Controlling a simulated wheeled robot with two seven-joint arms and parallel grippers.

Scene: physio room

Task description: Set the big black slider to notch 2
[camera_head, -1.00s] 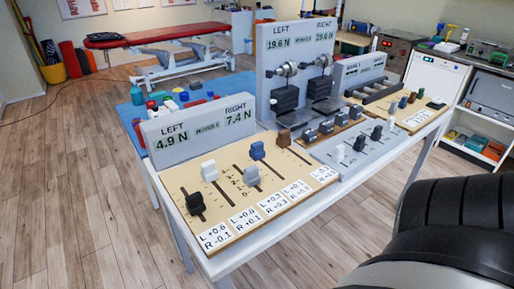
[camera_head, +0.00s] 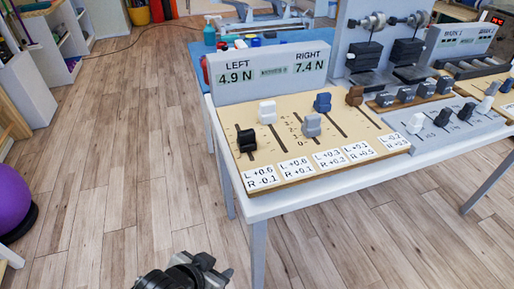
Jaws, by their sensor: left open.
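The big black slider (camera_head: 246,140) is the leftmost knob on the tan board (camera_head: 275,145). It stands in a dark slot that runs front to back, toward the slot's front part; its exact notch cannot be read. A white slider (camera_head: 267,111), a grey slider (camera_head: 312,124), a blue slider (camera_head: 323,102) and a brown slider (camera_head: 355,95) stand to its right. Small scale numbers show near the grey slider. My left gripper (camera_head: 212,267) is open and empty at the bottom edge, in front of the table and well apart from the black slider. My right gripper is out of view.
A display (camera_head: 270,72) behind the board reads left 4.9 N and right 7.4 N. Paper labels (camera_head: 297,167) line the board's front. A grey panel (camera_head: 430,140) with smaller knobs adjoins at right. Wooden floor is clear left of the table; a purple ball (camera_head: 12,195) lies far left.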

